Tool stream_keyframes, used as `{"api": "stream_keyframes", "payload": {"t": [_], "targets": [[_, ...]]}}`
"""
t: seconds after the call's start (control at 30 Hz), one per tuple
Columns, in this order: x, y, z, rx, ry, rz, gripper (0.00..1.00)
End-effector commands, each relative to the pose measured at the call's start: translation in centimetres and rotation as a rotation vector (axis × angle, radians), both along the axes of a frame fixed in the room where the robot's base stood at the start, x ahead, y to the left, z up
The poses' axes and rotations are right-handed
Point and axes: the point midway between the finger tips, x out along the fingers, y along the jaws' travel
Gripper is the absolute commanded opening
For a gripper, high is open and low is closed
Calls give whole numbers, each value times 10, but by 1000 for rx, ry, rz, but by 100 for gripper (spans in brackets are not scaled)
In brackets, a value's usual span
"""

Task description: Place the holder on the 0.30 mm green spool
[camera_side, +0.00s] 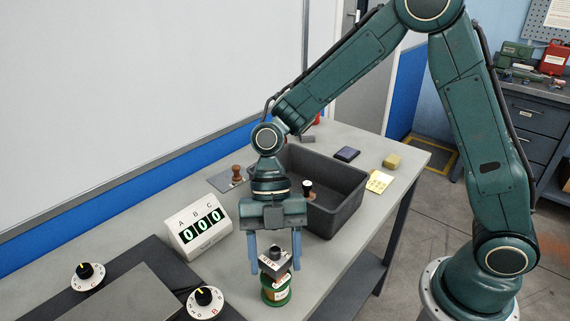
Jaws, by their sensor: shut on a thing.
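The green spool (276,293) stands upright on the bench near its front edge. The holder (273,266), a dark block with a white label and a short round post, is directly above the spool. It looks slightly tilted, and I cannot tell whether it touches the spool. My gripper (274,262) points down with its blue fingers on either side of the holder, shut on it. The lettering on the spool is too small to read.
A dark grey bin (325,216) sits behind my gripper. A counter display (196,225) reading 000 stands to the left. Two dials (205,299) are on a dark panel at front left.

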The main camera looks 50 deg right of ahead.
Motion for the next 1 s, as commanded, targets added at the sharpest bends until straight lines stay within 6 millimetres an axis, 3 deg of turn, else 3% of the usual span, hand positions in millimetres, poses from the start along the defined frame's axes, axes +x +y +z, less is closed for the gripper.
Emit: {"api": "stream_keyframes", "payload": {"t": [0.13,0.17,0.23,0.27,0.67,1.0], "targets": [[0,0,-3,1,-1,0,18],[0,0,-3,0,0,-1,62],[0,0,-3,0,0,-1,76],[0,0,-3,0,0,-1,78],[0,0,1,0,-1,0,78],[13,-11,29,0,-4,-3,78]]}}
